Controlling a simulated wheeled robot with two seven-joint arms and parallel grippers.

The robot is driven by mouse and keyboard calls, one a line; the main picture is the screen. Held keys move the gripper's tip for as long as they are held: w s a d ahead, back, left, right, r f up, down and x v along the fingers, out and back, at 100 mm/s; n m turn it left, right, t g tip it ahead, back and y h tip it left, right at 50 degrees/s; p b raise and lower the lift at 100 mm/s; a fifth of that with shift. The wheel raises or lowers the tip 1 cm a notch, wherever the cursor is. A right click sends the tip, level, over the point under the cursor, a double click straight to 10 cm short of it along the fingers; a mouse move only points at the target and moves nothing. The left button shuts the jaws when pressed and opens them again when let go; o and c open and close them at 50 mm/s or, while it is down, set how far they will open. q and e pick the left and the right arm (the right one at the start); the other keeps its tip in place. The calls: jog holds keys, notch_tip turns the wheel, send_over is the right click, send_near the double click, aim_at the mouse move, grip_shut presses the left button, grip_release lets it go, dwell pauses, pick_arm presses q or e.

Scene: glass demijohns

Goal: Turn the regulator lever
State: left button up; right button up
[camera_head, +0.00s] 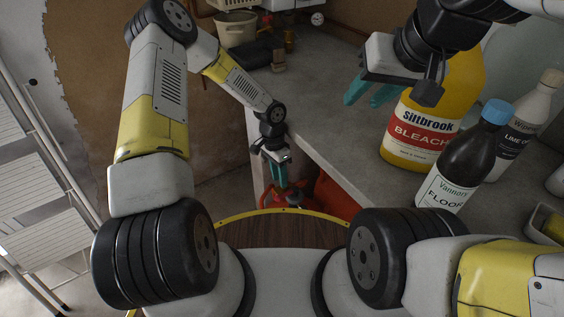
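Below the counter's edge, a small red fitting (290,195) shows beneath my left gripper (277,186). It may be the regulator, but its lever cannot be made out. An orange-red rounded body (334,196) shows just to its right, partly hidden by the counter and my own base. My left gripper points down with its teal fingers at the red fitting; I cannot tell whether they touch it or hold anything. My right gripper (370,97) is above the counter, left of the yellow bleach bottle, with its teal fingers apart and nothing seen between them.
The yellow bleach bottle (458,112), a dark floor-cleaner bottle (462,165) and a white-capped bottle (525,128) stand on the grey counter (335,132) at right. A pale bucket (236,30) is at the back. A white stepladder (35,190) stands at left.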

aim_at(282, 195)
pick_arm(q)
jog(key=f, duration=0.4)
jog(key=s+f, duration=0.1)
jog(key=f, duration=0.1)
jog(key=shift+d+f, duration=0.25)
jog(key=shift+d, duration=0.1)
grip_shut()
jog(key=shift+s, duration=0.1)
